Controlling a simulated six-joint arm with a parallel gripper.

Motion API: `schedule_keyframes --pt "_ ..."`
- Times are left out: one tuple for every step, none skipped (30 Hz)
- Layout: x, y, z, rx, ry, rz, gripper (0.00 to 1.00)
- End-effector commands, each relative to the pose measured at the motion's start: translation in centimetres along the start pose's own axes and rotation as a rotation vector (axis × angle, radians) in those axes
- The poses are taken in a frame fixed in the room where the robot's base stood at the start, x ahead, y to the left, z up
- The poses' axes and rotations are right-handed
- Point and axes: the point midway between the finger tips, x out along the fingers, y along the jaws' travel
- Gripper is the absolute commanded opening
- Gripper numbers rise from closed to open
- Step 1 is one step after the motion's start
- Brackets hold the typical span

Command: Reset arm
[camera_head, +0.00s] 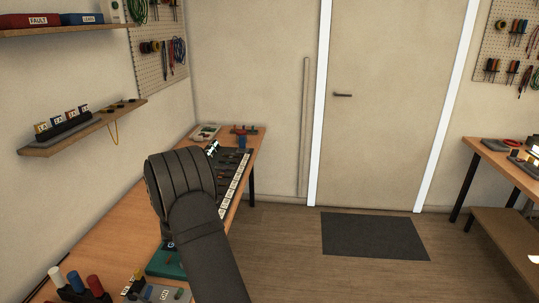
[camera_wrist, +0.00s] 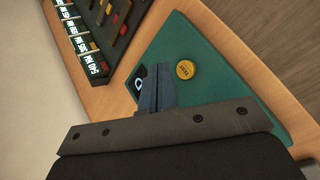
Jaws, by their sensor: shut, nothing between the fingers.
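My gripper (camera_wrist: 153,95) is shut and empty in the wrist view, its two fingers together over a teal mat (camera_wrist: 215,103). A round yellow piece (camera_wrist: 186,69) lies on the mat, to the right of the fingertips. A dark piece with a white ring (camera_wrist: 139,80) is close to the fingertips on their left, and the fingers partly cover it. I cannot tell whether they touch it. In the head view my dark arm hides the gripper and most of the teal mat (camera_head: 166,264).
A black tray with labelled slots (camera_wrist: 98,35) is beside the mat on the wooden bench (camera_head: 112,243). Several coloured cylinders (camera_head: 78,284) stand at the near left. Wall shelves (camera_head: 84,129) are on the left. The floor (camera_head: 300,270) right of the bench is open.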

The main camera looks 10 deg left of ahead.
Motion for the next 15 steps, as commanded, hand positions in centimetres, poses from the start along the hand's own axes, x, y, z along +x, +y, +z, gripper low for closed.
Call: schedule_keyframes --pt "-0.9 0.8 0.7 0.004 -0.003 0.006 0.0" --pt "-1.2 1.1 1.0 0.004 -0.003 0.006 0.0" --pt "-1.7 1.4 1.3 0.005 -0.003 0.006 0.0" --pt "-2.0 1.6 1.5 0.004 -0.003 0.005 0.0" --pt "-2.3 1.8 1.7 0.004 -0.002 0.005 0.0" --pt "-2.7 2.1 2.0 0.005 -0.003 0.005 0.0" --pt "-3.0 2.3 2.2 0.003 -0.003 0.005 0.0" --pt "-3.2 2.5 2.4 0.004 -0.002 0.005 0.0" --pt "-3.5 2.7 2.6 0.002 -0.002 0.005 0.0" --pt "-3.7 2.8 2.8 0.004 -0.002 0.004 0.0" --pt "-3.9 2.9 2.9 0.003 -0.002 0.004 0.0" --pt "-4.1 3.0 3.0 0.002 -0.002 0.004 0.0" --pt "-4.2 3.1 3.1 0.003 -0.002 0.003 0.0" --pt "-4.3 3.1 3.1 0.003 -0.002 0.003 0.0" --pt "-4.3 3.2 3.2 0.002 -0.002 0.002 0.0"
